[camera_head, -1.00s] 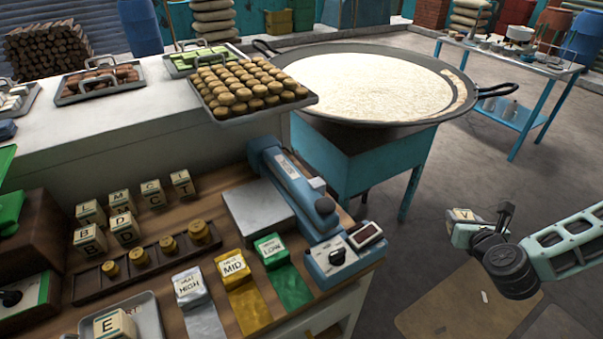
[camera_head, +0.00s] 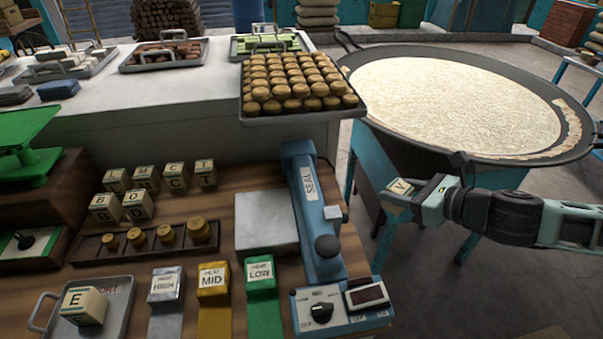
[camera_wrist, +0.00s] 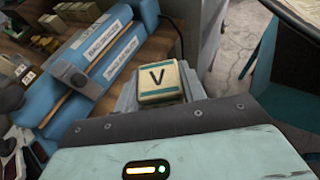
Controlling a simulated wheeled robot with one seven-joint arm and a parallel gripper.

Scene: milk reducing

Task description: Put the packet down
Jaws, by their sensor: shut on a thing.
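The packet marked V (camera_head: 399,191) is a small cream block with dark teal bands. My gripper (camera_head: 414,199) is shut on it and holds it in the air, to the right of the blue sealer and in front of the big pan. In the wrist view the packet (camera_wrist: 160,82) sits at the gripper's tip with its V face showing, and the blue sealer (camera_wrist: 95,60) lies to its left. Much of the gripper's fingers is hidden behind the packet and the wrist.
The sealer (camera_head: 310,210) stands at the counter's right edge beside a bare metal plate (camera_head: 265,220). HIGH, MID and LOW blocks (camera_head: 212,279) stand at the front. A tray (camera_head: 118,300) holds a packet marked E (camera_head: 84,305). Several lettered packets (camera_head: 135,205) stand behind the brass weights (camera_head: 165,236).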

